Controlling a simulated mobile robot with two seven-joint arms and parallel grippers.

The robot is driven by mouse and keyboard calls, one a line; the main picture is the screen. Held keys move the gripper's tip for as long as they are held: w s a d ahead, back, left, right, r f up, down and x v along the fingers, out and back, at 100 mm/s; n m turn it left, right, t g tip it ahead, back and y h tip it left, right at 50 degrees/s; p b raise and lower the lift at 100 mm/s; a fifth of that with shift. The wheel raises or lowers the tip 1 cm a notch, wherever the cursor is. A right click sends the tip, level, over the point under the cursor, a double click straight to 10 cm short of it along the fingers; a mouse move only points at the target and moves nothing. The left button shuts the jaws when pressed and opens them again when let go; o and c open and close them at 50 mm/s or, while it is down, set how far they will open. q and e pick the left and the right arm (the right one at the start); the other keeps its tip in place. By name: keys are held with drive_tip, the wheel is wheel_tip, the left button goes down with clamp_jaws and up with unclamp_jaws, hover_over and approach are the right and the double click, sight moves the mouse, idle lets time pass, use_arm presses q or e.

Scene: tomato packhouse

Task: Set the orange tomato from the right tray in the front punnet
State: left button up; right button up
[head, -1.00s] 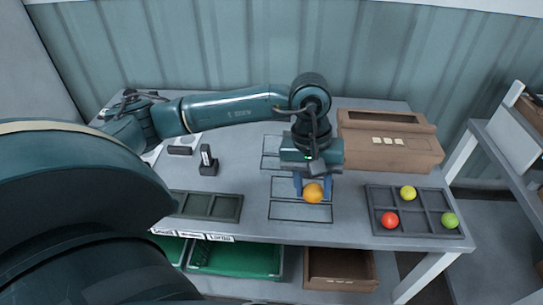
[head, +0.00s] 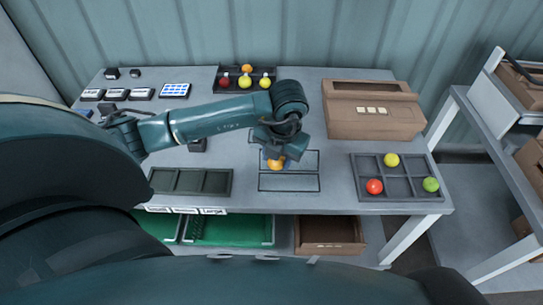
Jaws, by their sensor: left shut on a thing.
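The orange tomato (head: 277,164) is in my left gripper (head: 273,161), which is shut on it and points down over the middle of the table. The arm and gripper hide part of it. Below and around it are dark-outlined rectangles (head: 289,182) on the table; I cannot tell whether they are flat marks or clear punnets. The right tray (head: 400,188), dark with several compartments, holds a red tomato (head: 374,186), a yellow tomato (head: 391,160) and a green tomato (head: 430,184). My right gripper is not in view.
A dark empty compartment tray (head: 190,182) is at the front left. A dark rack (head: 234,86) with several fruits stands at the back. A brown carton (head: 375,122) is at the back right. Green crates (head: 235,229) and a brown box (head: 328,232) sit below.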

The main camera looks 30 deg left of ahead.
use_arm(q)
drive_tip(key=n, duration=0.3)
drive_tip(key=a+f+n, duration=0.1)
drive_tip(key=n, duration=0.1)
drive_tip(key=shift+g, duration=0.4)
drive_tip(key=n, duration=0.2)
drive_tip(key=f+n, duration=0.1)
drive_tip(key=shift+s+a+g, duration=0.1)
drive_tip(key=shift+a+g, duration=0.2)
drive_tip(key=shift+f+b, duration=1.2)
drive_tip(key=shift+f, duration=0.75)
drive_tip(key=shift+f+b, duration=0.7)
drive_tip(key=shift+f, duration=0.35)
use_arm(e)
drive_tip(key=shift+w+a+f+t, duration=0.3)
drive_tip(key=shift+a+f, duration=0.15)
